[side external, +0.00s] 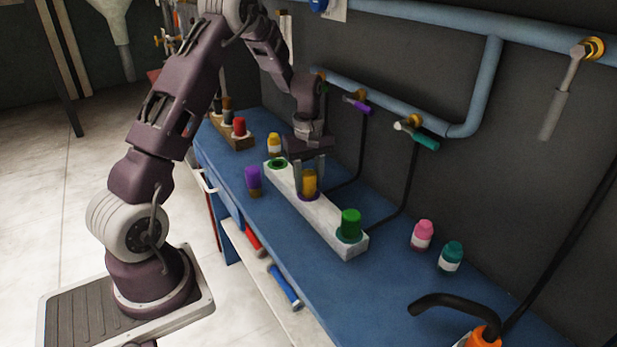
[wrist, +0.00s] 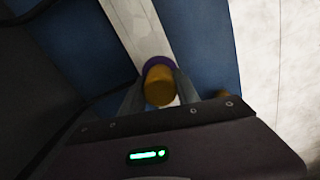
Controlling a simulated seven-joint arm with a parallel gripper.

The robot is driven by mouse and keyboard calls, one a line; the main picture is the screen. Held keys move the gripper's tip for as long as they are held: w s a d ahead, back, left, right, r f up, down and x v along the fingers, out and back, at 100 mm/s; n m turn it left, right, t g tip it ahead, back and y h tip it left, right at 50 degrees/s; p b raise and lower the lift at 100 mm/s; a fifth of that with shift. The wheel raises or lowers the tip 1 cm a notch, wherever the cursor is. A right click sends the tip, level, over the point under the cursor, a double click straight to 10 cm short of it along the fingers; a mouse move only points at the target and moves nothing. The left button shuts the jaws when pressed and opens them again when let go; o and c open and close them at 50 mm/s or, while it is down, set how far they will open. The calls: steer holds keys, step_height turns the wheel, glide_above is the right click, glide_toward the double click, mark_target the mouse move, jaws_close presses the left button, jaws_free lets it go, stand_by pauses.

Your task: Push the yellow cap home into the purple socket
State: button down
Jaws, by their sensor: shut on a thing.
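The yellow cap (side external: 309,181) stands upright between the fingers of my gripper (side external: 309,178), which is shut on it. It also shows in the wrist view (wrist: 159,88) between the two fingertips. The purple socket (side external: 307,196) is a ring in the middle of a long white block (side external: 325,222). The cap's lower end is at the ring, and part of the ring (wrist: 158,62) shows beyond the cap in the wrist view. I cannot tell how deep the cap sits, as the cap and fingers hide most of the socket.
The block also has an empty green socket (side external: 277,163) and a green cap (side external: 349,222) in another socket. A purple piece (side external: 253,181) stands left of the block. Yellow (side external: 274,143), pink (side external: 422,236) and teal (side external: 451,257) bottles stand on the blue bench (side external: 300,262). Pipes line the wall.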

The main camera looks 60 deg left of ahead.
steer(key=shift+f, duration=0.35)
steer(key=c, duration=0.8)
jaws_free()
step_height(320, 180, up, 7)
steer(key=shift+r, duration=0.1)
steer(key=s+d+r+m+t, duration=0.3)
steer(key=s+d+r+m, duration=0.6)
steer(key=d+r, duration=0.5)
steer(key=s+d+m+t, duration=0.1)
steer(key=s+d+m, duration=0.1)
steer(key=s, duration=0.3)
steer(key=s+d+m, duration=0.2)
steer(key=s, duration=0.3)
steer(key=s+d+m+t, duration=0.1)
steer(key=s+d+m, duration=0.1)
steer(key=s, duration=0.3)
steer(key=shift+s+d+r+m+t, duration=0.2)
steer(key=shift+d+m+t, duration=0.1)
steer(key=shift+d+m, duration=0.1)
